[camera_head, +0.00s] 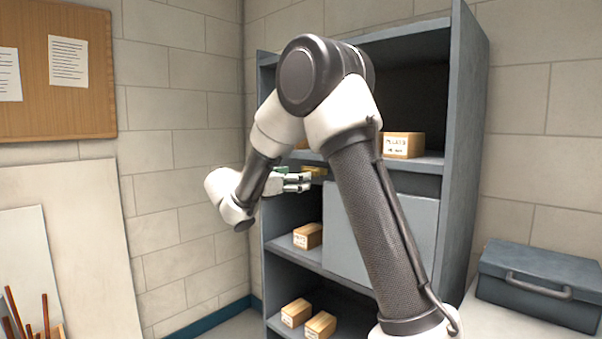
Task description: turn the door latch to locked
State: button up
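A grey-blue shelf cabinet (468,140) stands in the corner. A flat grey panel (420,222), which may be its door, covers part of the middle of its front. I cannot make out a latch; my arm crosses in front of the panel and hides part of it. My gripper (303,182) is at the cabinet's left side, near the middle shelf and left of the panel, with its fingers pointing right. Its fingers are small in view, and I cannot tell whether they are open or shut. A small green patch shows beside them.
Small labelled boxes stand on the shelves: one on the upper shelf (403,145), one on the middle shelf (307,236), two low down (296,312). A grey toolbox (540,283) sits on a light surface at right. A corkboard (88,95) hangs at left.

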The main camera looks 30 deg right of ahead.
aim_at(310, 171)
jog(key=shift+n, duration=0.5)
jog(key=x, duration=0.5)
jog(key=r+x, duration=0.1)
jog(key=x, duration=0.1)
jog(key=shift+d, duration=0.35)
jog(key=shift+c, duration=0.4)
jog(key=c, duration=1.4)
